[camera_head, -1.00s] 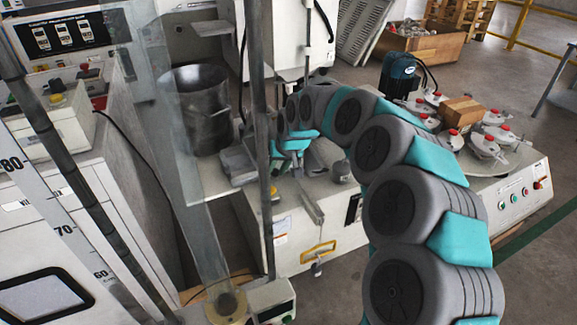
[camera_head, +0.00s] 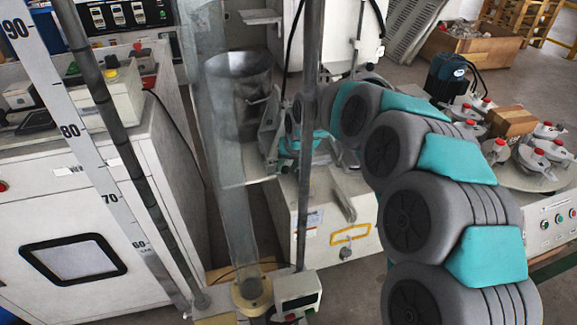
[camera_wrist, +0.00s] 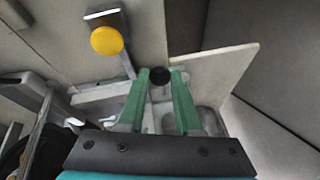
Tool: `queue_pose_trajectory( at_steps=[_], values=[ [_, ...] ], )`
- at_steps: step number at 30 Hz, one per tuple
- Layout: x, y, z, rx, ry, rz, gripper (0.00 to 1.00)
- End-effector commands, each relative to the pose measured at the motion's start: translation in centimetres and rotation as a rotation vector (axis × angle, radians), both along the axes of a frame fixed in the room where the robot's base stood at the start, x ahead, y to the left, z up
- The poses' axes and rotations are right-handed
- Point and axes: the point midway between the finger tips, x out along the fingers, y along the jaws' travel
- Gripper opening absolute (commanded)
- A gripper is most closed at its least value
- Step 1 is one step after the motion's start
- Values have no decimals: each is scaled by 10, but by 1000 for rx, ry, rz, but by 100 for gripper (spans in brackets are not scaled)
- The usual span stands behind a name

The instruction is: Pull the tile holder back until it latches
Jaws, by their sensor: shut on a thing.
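In the wrist view, my gripper (camera_wrist: 160,84) has its two green fingers closed around a small round black knob (camera_wrist: 160,75) at their tips. The knob appears to be the handle of the tile holder; the fingers hide its mount. A pale flat plate (camera_wrist: 222,68), which may be part of the holder, lies just beyond and to the right. In the head view, my arm curves down to the grey metal fixture (camera_head: 268,132) on top of the white machine (camera_head: 322,205). There the fingers are mostly hidden behind a dark upright pole. Whether the holder is latched cannot be seen.
A yellow button (camera_wrist: 107,40) sits left of the fingers. In the head view, a dark metal pot (camera_head: 240,85) stands behind a clear tube, and the pole (camera_head: 308,130) stands close in front of the gripper. A turntable with red-knobbed clamps (camera_head: 540,152) is at right.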

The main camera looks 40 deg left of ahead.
Motion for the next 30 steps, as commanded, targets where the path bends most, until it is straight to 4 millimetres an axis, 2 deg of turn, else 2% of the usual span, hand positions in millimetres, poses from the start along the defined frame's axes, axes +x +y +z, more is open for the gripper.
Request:
queue_pose_trajectory(
  at_steps=[1, 2, 9, 20, 23, 30],
  values=[
    [1, 2, 3, 6, -4, -1, 0],
    [1, 2, 3, 6, -4, -1, 36],
    [1, 1, 1, 3, -2, 0, 62],
    [0, -1, 4, 2, -1, -1, 62],
    [-1, -4, 12, 3, -2, -1, 62],
    [-7, -18, 45, 4, -4, -2, 62]
  ],
)
